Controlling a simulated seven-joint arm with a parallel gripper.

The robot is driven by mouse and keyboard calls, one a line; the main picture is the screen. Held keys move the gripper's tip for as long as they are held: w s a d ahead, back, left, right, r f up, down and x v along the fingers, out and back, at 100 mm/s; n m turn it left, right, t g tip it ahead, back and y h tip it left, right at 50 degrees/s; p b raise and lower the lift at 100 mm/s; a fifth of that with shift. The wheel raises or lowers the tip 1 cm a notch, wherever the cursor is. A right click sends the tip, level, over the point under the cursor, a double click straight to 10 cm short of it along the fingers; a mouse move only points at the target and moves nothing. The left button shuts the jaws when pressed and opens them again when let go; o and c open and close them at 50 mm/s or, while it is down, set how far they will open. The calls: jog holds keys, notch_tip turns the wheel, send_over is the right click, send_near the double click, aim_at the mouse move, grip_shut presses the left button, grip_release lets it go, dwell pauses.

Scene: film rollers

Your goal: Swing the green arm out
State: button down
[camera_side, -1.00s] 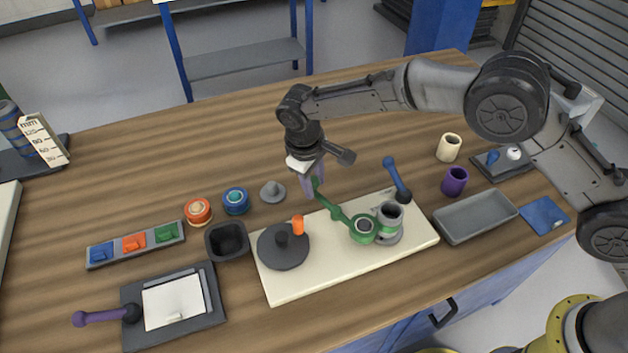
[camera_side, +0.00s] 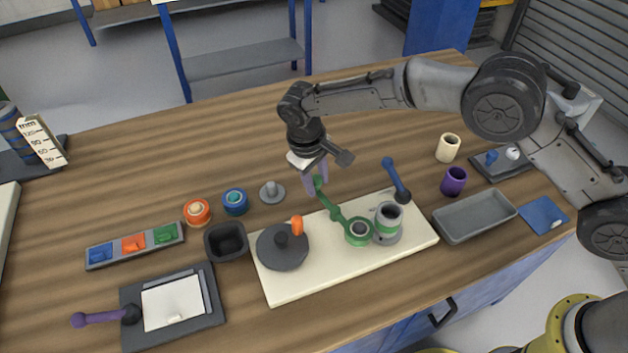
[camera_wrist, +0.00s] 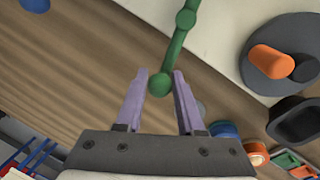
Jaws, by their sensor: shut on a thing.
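My gripper (camera_side: 318,186) is at that free end. In the wrist view the round green knob of the green arm (camera_wrist: 160,85) sits between the lilac fingers of my gripper (camera_wrist: 160,88). The gripper is shut on the knob.
A dark disc (camera_side: 282,250) with an orange peg (camera_side: 297,226) is on the board's left part. A blue lever (camera_side: 397,181) stands at its back right. A grey tray (camera_side: 474,217) lies to the right. A grey knobbed disc (camera_side: 271,193) is left of my gripper.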

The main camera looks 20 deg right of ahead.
jog(key=shift+w+d+r+m+g, duration=0.1)
jog(key=shift+d+m+g, duration=0.1)
jog(key=shift+d+m, duration=0.65)
jog(key=shift+d+m+g, duration=0.2)
jog(key=shift+d+m, duration=0.3)
jog(key=shift+m, duration=0.55)
jog(key=shift+s+d+m+g, duration=0.15)
jog(key=shift+d+m, duration=0.35)
jog(key=shift+m, duration=0.3)
jog(key=shift+s+d+m+g, duration=0.15)
jog(key=shift+d+m, duration=0.3)
jog(key=shift+m, duration=0.35)
jog(key=shift+s+d, duration=0.1)
jog(key=c, duration=0.5)
grip_release()
jog(key=shift+c, duration=0.2)
jog(key=shift+a, duration=0.2)
jog(key=shift+r, duration=0.3)
notch_tip(320, 180, up, 13)
jog(key=a, duration=0.2)
jog(key=shift+w+a, duration=0.25)
jog(key=shift+w, duration=0.05)
